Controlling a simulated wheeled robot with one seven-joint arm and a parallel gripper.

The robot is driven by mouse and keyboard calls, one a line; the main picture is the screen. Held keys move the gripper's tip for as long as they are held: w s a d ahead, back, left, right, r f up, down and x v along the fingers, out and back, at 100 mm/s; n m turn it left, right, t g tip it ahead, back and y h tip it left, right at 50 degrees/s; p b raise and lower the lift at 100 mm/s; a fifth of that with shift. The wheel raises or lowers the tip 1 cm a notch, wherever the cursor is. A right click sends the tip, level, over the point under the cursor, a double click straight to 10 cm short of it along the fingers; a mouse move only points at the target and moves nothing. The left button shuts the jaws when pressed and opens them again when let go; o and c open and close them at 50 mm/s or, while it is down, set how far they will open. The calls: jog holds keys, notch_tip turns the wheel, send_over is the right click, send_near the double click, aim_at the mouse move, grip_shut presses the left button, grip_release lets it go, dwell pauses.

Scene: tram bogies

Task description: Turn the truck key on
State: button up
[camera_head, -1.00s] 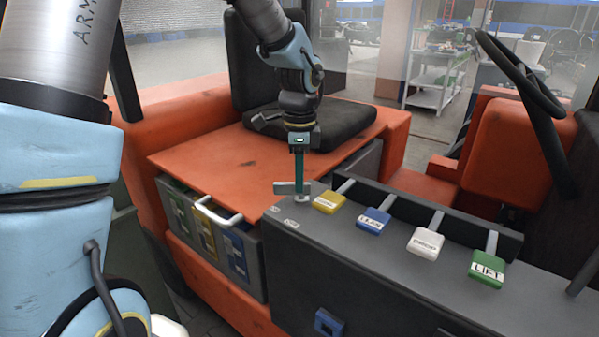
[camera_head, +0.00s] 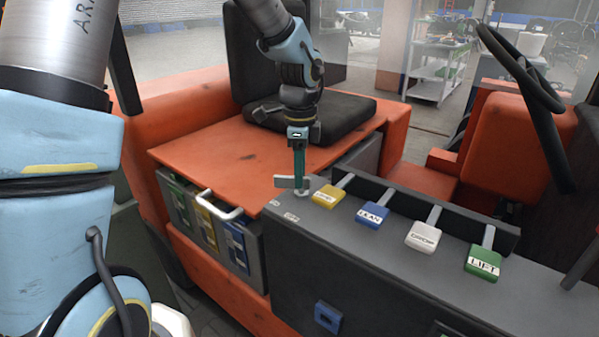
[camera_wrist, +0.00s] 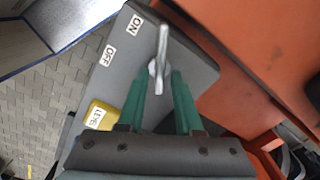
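The truck key (camera_head: 287,182) is a grey metal handle at the left end of the dark control panel (camera_head: 350,262). In the wrist view the key (camera_wrist: 162,55) points up the picture, its far end right of the ON label (camera_wrist: 134,24). The OFF label (camera_wrist: 107,56) lies to its left. My gripper (camera_head: 299,178) reaches down over the key with its teal fingers. In the wrist view the fingers (camera_wrist: 164,76) stand apart on either side of the key's near part, with gaps visible. Whether either finger touches it is unclear.
Yellow (camera_head: 327,196), blue (camera_head: 372,215), white (camera_head: 423,235) and green (camera_head: 483,263) levers line the panel right of the key. The seat (camera_head: 335,118) is behind my gripper. The steering wheel (camera_head: 520,70) is at the upper right.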

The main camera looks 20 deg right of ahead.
jog(key=shift+o, duration=0.6)
notch_tip(320, 180, up, 11)
jog(key=b, duration=0.1)
jog(key=shift+b, duration=0.4)
jog(key=shift+f, duration=0.1)
jog(key=a+f+n, duration=0.3)
jog(key=a+n, duration=0.4)
jog(key=a, duration=0.3)
jog(key=s+a+f+n+t, duration=0.1)
jog(key=a+f+n, duration=0.3)
jog(key=a+n, duration=0.4)
jog(key=a+f+n, duration=0.3)
jog(key=a+n, duration=0.5)
jog(key=a, duration=0.5)
jog(key=shift+s+f+t, duration=0.3)
jog(key=shift+s+f, duration=0.05)
